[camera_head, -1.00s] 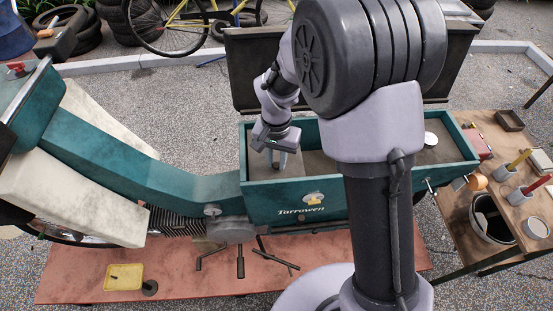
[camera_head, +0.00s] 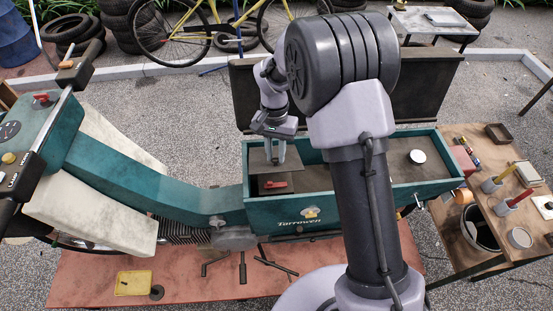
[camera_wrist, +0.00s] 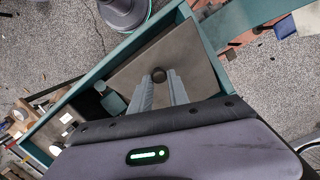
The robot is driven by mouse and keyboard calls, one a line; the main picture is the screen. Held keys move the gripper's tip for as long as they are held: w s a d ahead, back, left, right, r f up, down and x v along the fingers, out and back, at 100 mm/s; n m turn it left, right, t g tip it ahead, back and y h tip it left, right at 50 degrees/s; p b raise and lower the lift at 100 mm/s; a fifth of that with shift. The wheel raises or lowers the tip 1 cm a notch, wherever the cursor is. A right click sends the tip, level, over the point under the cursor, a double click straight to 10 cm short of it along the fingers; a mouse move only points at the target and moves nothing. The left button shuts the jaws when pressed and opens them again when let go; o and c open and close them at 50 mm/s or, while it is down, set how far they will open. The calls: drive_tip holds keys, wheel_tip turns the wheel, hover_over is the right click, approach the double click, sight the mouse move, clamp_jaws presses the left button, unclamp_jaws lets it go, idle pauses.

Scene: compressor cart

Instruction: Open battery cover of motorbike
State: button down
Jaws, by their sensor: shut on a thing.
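The motorbike (camera_head: 120,175) is teal with cream panels and has an open teal box (camera_head: 355,207) at its right. In the left part of the box, the grey-brown battery cover (camera_head: 258,158) is raised and tilted. A dark compartment with a red part (camera_head: 275,184) shows below its front edge. My gripper (camera_head: 275,160) points down and is shut on the cover's knob. In the wrist view, the dark round knob (camera_wrist: 158,74) lies at the fingertips (camera_wrist: 161,80), with the cover plate (camera_wrist: 125,75) around it. My arm hides the middle of the box.
A large dark panel (camera_head: 428,90) stands upright behind the box. A white disc (camera_head: 417,157) lies in the box's right part. A workbench (camera_head: 470,225) with tools stands at the right. A yellow tray (camera_head: 133,283) lies on the red mat (camera_head: 85,270).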

drive_tip(key=w+r+p, duration=0.4)
drive_tip(key=w+p, duration=0.2)
drive_tip(key=w, duration=0.4)
drive_tip(key=shift+w+r, duration=0.25)
drive_tip(key=shift+w, duration=0.05)
drive_tip(key=c, duration=1.7)
unclamp_jaws()
drive_tip(key=o, duration=0.4)
drive_tip(key=shift+w+a+f, duration=0.1)
drive_tip(key=shift+a, duration=0.1)
drive_tip(key=shift+w+a, duration=0.1)
drive_tip(key=shift+a, duration=0.1)
drive_tip(key=r+p, duration=0.1)
drive_tip(key=r, duration=0.4)
drive_tip(key=w+r+p, duration=0.1)
drive_tip(key=r, duration=0.5)
drive_tip(key=w+r+p, duration=0.1)
drive_tip(key=r, duration=0.5)
drive_tip(key=shift+w+d+r, duration=0.1)
drive_tip(key=shift+d+r, duration=0.1)
drive_tip(key=shift+d, duration=0.15)
